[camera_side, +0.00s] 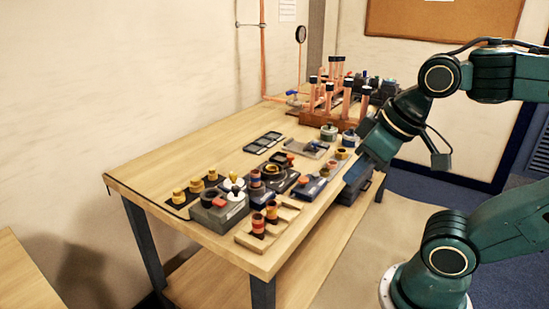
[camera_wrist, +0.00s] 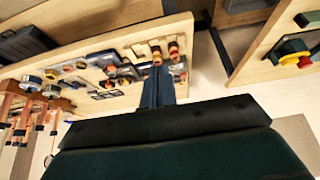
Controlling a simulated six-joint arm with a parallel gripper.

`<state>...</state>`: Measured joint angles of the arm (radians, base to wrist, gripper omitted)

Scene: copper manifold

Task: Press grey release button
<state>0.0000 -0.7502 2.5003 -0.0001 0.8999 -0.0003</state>
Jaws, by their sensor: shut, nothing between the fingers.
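My gripper (camera_side: 350,182) hangs at the right front edge of the bench, its fingers closed together and empty. In the wrist view the closed fingers (camera_wrist: 157,88) point at the bench's parts area, near two copper-and-black cylinders. A grey box (camera_side: 218,216) stands at the near left of the bench, with a black knob, a small red piece and white-topped round parts on or beside it. It is well to the left of my gripper in the side view. I cannot single out a grey release button in either view; the parts are small and crowded.
Yellow-topped parts (camera_side: 179,196) sit on a black strip at the left. The copper manifold (camera_side: 325,105) stands at the back. The bench's left middle (camera_side: 190,160) is bare.

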